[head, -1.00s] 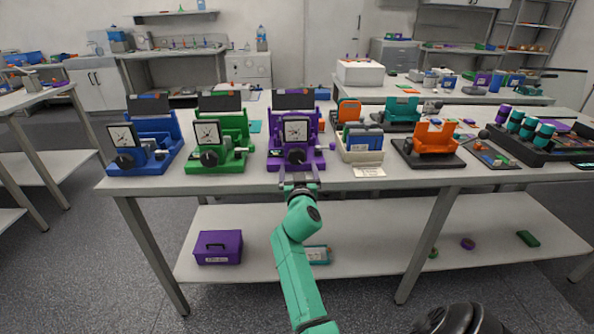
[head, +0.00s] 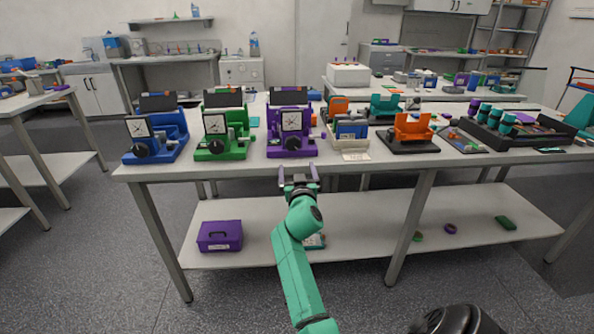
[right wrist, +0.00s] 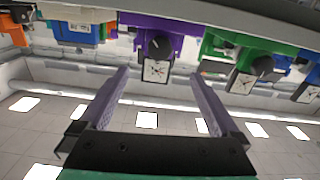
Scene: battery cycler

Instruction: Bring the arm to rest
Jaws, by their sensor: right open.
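My right arm (head: 298,265) is teal and reaches up from the bottom of the head view. Its gripper (head: 299,176) is open and empty, in front of the table's front edge and below the purple cycler (head: 291,130). In the right wrist view the gripper's two fingers (right wrist: 158,98) stand wide apart with nothing between them. That view is upside down and shows the purple cycler (right wrist: 155,40) beyond the fingertips. The gripper touches nothing that I can see. My left gripper is not in view.
The white table (head: 235,166) holds a blue cycler (head: 153,137), a green cycler (head: 222,133), an orange holder (head: 412,130) and a dark tray (head: 545,133). A purple box (head: 219,236) sits on the lower shelf (head: 260,222). The floor in front is open.

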